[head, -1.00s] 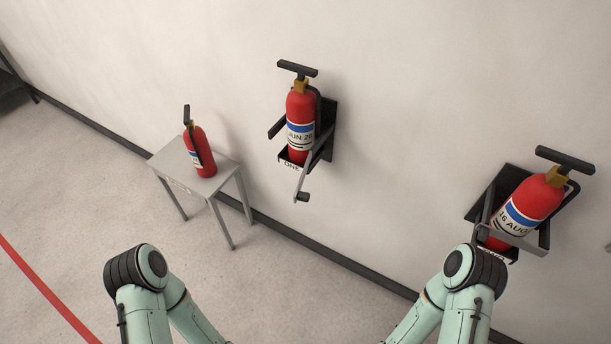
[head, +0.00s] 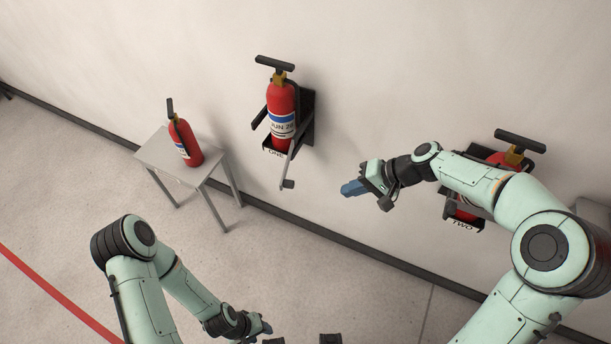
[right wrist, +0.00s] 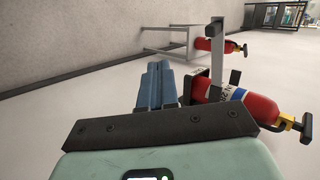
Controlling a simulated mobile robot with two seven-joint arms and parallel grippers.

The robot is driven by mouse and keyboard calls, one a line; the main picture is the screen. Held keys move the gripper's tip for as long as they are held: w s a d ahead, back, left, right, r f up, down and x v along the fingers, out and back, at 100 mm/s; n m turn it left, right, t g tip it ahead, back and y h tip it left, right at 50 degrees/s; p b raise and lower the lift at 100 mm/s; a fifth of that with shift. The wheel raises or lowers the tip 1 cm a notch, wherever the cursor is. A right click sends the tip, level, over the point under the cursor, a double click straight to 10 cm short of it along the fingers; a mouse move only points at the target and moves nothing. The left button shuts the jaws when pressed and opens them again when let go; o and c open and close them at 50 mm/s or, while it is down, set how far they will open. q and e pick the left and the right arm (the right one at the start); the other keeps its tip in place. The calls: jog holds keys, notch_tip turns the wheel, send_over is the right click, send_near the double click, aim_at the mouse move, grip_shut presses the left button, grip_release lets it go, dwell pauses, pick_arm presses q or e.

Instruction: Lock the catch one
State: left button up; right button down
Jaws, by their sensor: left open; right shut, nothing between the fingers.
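The wall bracket marked ONE (head: 312,118) holds a red extinguisher (head: 281,103) upright. The catch also shows in the right wrist view (right wrist: 216,68), in front of the extinguisher (right wrist: 240,102). My right gripper (head: 347,190) is shut and empty, to the right of the catch and apart from it; its blue fingers show in the right wrist view (right wrist: 157,84). My left gripper (head: 267,328) is low near the picture's bottom edge, away from the bracket.
A small grey table (head: 160,156) with another red extinguisher (head: 187,142) stands left of bracket ONE. Bracket TWO (head: 462,222) with its extinguisher (head: 504,160) is partly hidden behind my right arm. The wall between the brackets is clear.

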pick_arm(q)
jog(key=shift+w+r, duration=0.2)
jog(key=shift+r, duration=0.15)
pick_arm(e)
jog(key=shift+n, duration=0.3)
jog(key=r, duration=0.5)
jog(key=shift+w+a+r, duration=0.15)
jog(key=shift+w+r, duration=0.05)
jog(key=shift+r, duration=0.15)
jog(key=shift+f, duration=0.1)
pick_arm(q)
jog(key=shift+w+r+p, duration=0.85)
jog(key=shift+r+p, duration=0.15)
jog(key=shift+r, duration=0.15)
pick_arm(e)
jog(key=w+a+f, duration=0.3)
jog(key=a+f, duration=0.3)
jog(key=a, duration=0.5)
jog(key=shift+f, duration=0.35)
pick_arm(q)
jog(key=shift+f, duration=0.15)
pick_arm(e)
jog(key=shift+a, duration=0.2)
